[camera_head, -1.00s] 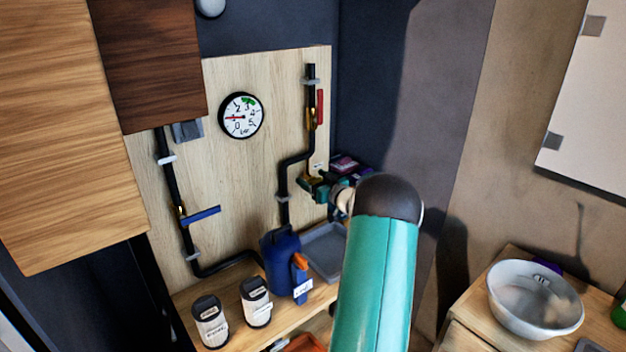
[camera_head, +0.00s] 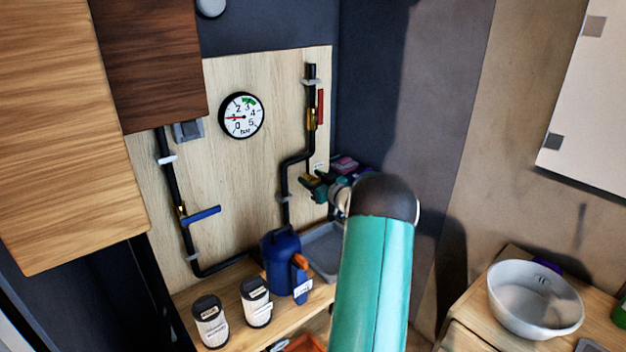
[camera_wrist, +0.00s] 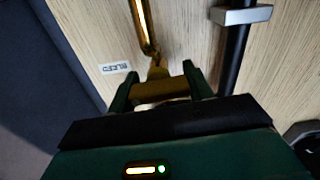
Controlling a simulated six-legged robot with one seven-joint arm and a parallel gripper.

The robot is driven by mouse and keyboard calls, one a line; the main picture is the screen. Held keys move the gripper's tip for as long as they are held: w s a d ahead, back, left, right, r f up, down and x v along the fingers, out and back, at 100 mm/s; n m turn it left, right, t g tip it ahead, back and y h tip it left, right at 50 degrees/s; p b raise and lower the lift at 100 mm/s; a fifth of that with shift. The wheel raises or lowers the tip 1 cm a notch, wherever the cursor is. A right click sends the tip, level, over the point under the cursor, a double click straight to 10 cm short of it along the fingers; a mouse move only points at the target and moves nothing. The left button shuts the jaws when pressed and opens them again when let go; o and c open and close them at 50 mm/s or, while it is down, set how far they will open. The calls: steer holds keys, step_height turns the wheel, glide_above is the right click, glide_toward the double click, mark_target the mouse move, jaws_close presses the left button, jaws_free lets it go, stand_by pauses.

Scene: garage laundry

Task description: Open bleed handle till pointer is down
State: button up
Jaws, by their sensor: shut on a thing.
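My gripper (camera_head: 313,187) is at the lower end of the right pipe, low on the wooden board. In the wrist view my gripper (camera_wrist: 160,88) is shut on a brass-coloured crosspiece, which I take to be the bleed handle (camera_wrist: 160,91), with one green finger on each side. The handle hangs below a brass fitting (camera_wrist: 145,28). A white BLEED label (camera_wrist: 115,68) is on the board to its left. The round pressure gauge (camera_head: 241,116) shows a red pointer directed left, near the 1, and a green band near the 3.
A red lever (camera_head: 320,106) stands upright on the right pipe. A blue lever (camera_head: 201,215) sits on the left pipe. A blue jug (camera_head: 281,262), grey tray (camera_head: 324,250) and two canisters (camera_head: 256,302) stand on the shelf below. A black pipe (camera_wrist: 233,55) runs beside my gripper.

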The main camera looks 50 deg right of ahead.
steer(key=n, duration=0.5)
steer(key=shift+a+f+n, duration=0.1)
steer(key=shift+a+n, duration=0.05)
steer(key=shift+n, duration=0.15)
steer(key=shift+f+n, duration=0.1)
steer(key=shift+n, duration=2.2)
steer(key=o, duration=1)
steer(key=v, duration=1.3)
steer(key=shift+s+a, duration=0.1)
steer(key=shift+s, duration=0.25)
steer(key=shift+c, duration=0.5)
